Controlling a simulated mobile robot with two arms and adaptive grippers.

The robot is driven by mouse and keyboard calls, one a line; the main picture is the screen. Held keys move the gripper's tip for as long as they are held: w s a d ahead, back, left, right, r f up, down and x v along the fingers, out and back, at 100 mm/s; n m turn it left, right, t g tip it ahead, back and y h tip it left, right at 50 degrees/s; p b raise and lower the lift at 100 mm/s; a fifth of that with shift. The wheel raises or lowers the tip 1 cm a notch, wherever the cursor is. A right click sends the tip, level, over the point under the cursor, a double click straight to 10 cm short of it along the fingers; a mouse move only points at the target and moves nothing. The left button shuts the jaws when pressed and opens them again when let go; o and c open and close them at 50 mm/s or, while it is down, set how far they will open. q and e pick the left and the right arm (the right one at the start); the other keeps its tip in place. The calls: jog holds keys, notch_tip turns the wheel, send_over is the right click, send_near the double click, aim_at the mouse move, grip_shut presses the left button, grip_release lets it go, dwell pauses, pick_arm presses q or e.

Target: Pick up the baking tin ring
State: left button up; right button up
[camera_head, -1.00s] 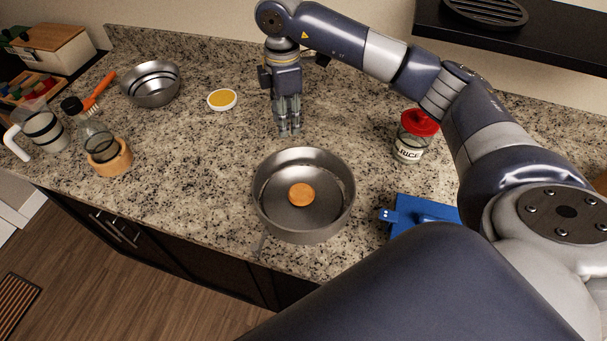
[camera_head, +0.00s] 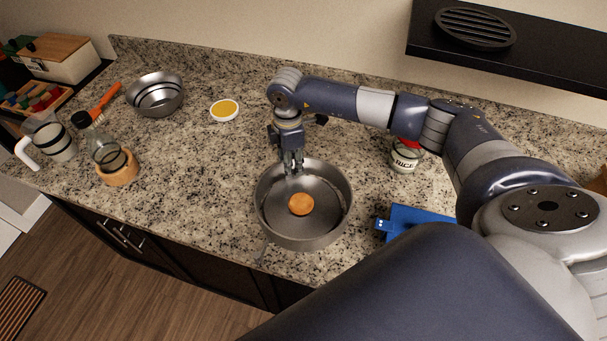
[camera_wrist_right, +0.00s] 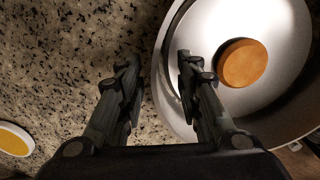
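The baking tin ring (camera_head: 341,224) is a round grey metal wall standing on the counter, with a small latch-like part at its front left. A round orange-brown disc (camera_head: 301,204) lies inside it. My right gripper (camera_head: 293,169) points down at the ring's far rim. In the right wrist view my right gripper (camera_wrist_right: 158,62) is open, with the ring's curved edge (camera_wrist_right: 163,70) between its two fingers. The finger on the right overlaps the inside of the ring. Contact with the rim cannot be told. My left gripper is not in view.
A rice jar (camera_head: 405,160) and a blue object (camera_head: 412,217) are at the right. A yellow-topped white dish (camera_head: 225,110), metal bowl (camera_head: 156,94) and glass bottle (camera_head: 107,153) are at the left. A black shelf (camera_head: 560,62) overhangs the back right. The counter left of the ring is clear.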

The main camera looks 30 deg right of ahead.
jog(key=shift+w+f, duration=0.1)
jog(key=shift+f, duration=0.1)
grip_shut()
jog(key=shift+r, duration=0.2)
